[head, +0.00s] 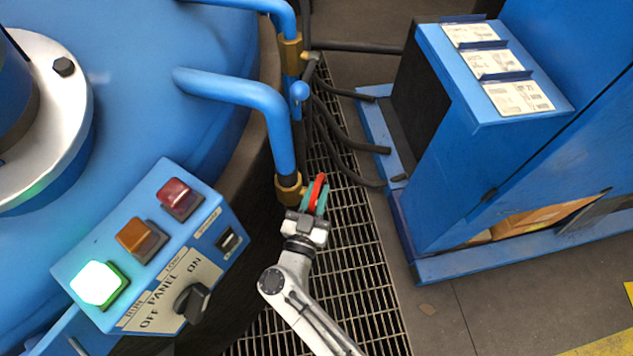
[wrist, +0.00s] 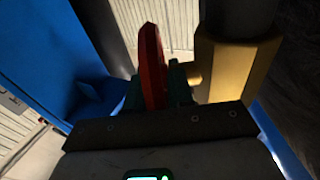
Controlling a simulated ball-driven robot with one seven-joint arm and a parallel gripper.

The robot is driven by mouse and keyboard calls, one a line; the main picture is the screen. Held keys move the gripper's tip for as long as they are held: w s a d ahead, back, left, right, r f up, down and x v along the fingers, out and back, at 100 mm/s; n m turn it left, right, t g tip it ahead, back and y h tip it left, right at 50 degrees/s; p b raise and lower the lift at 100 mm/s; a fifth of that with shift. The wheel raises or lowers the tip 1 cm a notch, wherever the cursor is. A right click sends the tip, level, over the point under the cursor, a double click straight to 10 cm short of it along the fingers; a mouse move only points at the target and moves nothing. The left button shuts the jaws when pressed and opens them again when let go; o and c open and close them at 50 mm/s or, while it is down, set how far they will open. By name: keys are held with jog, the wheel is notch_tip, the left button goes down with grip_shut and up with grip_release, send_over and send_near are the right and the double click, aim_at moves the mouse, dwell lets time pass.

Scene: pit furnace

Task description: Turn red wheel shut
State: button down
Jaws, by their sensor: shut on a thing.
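The red wheel (head: 317,190) is beside the brass fitting (head: 289,188) at the lower end of a blue pipe. It is seen nearly edge-on. My gripper (head: 315,198) is at the wheel, with its teal fingers on either side of the red rim. In the wrist view the red wheel (wrist: 152,68) stands upright between the teal fingertips (wrist: 154,88), and my gripper is shut on it. The brass fitting (wrist: 222,68) is close to the right of the wheel there. The wheel's lower part is hidden behind the gripper body.
A blue control panel (head: 150,250) with a lit green button and a black knob is left of my arm. A blue cabinet (head: 470,150) stands on the right. Dark hoses (head: 335,130) lie behind the wheel. Floor grating (head: 350,240) lies below.

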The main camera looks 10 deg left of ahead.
jog(key=g+p, duration=0.2)
jog(key=p, duration=0.4)
jog(key=r+g+y+p, duration=0.1)
jog(key=g+p, duration=0.2)
jog(key=p, duration=0.4)
jog(key=shift+w, duration=0.1)
jog(key=g+p, duration=0.1)
jog(key=p, duration=0.1)
jog(key=shift+f+g+p, duration=0.15)
jog(key=shift+g+p, duration=0.25)
jog(key=shift+w+f+g+y+p, duration=0.1)
jog(key=shift+f+g+y+p, duration=0.15)
jog(key=shift+g+p, duration=0.5)
jog(key=shift+g, duration=0.35)
jog(key=c, duration=1.1)
grip_release()
jog(key=v, duration=1)
jog(key=shift+s+r, duration=0.25)
jog(key=shift+s, duration=0.1)
